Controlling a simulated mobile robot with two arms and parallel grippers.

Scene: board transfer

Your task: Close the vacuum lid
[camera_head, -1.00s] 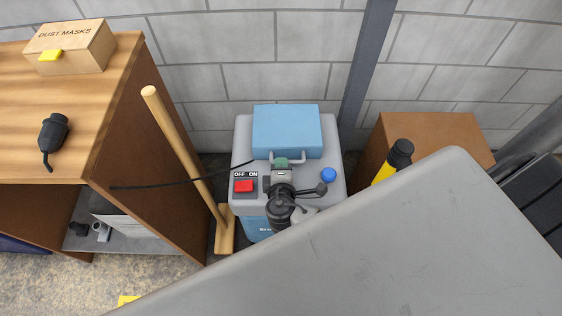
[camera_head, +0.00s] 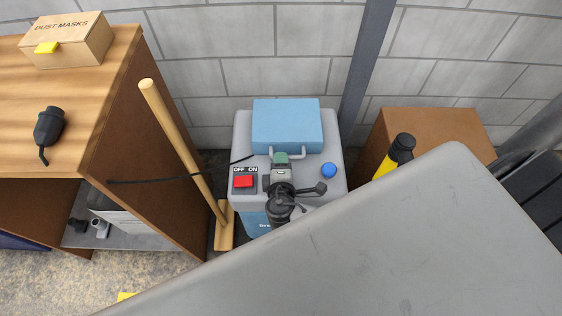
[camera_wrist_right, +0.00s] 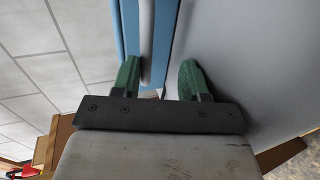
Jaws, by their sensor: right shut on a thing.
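The vacuum has a grey top (camera_head: 330,190) and a blue body and stands against the wall. Its blue lid (camera_head: 287,120) is at the back of the grey top, with a handle (camera_head: 299,151) along its near edge. I cannot tell whether the lid lies fully flat. My right gripper (camera_head: 281,158) is at this handle. In the right wrist view, its green fingers (camera_wrist_right: 162,82) are on either side of the pale handle bar (camera_wrist_right: 147,42), beside the blue lid (camera_wrist_right: 166,30). My left gripper is out of view.
A red switch (camera_head: 243,181) and a blue knob (camera_head: 328,170) are on the vacuum's top. A mallet (camera_head: 180,140) leans by the wooden bench (camera_head: 150,140) at left.

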